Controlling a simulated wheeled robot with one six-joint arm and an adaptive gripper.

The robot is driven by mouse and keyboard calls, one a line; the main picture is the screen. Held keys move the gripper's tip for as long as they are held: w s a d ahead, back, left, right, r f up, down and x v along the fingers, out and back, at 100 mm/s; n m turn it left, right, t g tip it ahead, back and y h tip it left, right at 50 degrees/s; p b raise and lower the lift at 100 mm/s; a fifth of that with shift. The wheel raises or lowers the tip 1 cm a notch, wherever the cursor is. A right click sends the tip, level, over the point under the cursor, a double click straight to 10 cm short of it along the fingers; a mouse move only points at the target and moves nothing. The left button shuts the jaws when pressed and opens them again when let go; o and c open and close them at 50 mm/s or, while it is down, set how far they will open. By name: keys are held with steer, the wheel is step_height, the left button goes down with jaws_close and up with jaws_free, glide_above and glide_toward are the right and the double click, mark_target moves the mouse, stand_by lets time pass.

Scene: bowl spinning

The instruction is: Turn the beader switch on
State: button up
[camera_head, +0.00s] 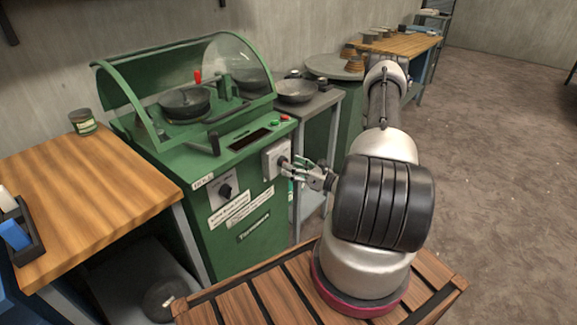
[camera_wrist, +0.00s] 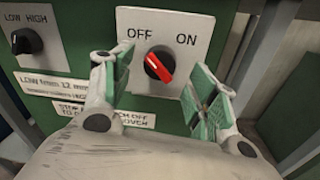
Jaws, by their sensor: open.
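The beader is a green machine (camera_head: 248,240) left of my arm in the head view. Its switch plate (camera_head: 270,161) is on the front right. In the wrist view the white plate (camera_wrist: 205,28) reads OFF on the left and ON on the right. Below the words is a dark round switch knob (camera_wrist: 158,66) with a red bar slanting from upper left to lower right. My gripper (camera_head: 296,169) is open in front of the plate. In the wrist view its green-padded fingers (camera_wrist: 158,80) stand left and right of the knob, with visible gaps.
A LOW/HIGH knob (camera_wrist: 27,41) sits left of the switch, also in the head view (camera_head: 225,189). Green and red buttons (camera_head: 284,117) are above the plate. A wooden table (camera_head: 100,190) stands left and a grey side table (camera_head: 318,105) right. Floor is open at right.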

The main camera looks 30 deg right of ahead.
steer(key=shift+x, duration=1.25)
steer(key=shift+c, duration=0.2)
steer(key=c, duration=1)
steer(key=shift+m, duration=0.4)
steer(key=m, duration=0.9)
steer(key=m+t+h, duration=0.1)
steer(key=m, duration=0.7)
steer(key=shift+f+m, duration=0.1)
steer(key=shift+m, duration=0.3)
steer(key=shift+s+a+m, duration=0.1)
steer(key=shift+m, duration=0.2)
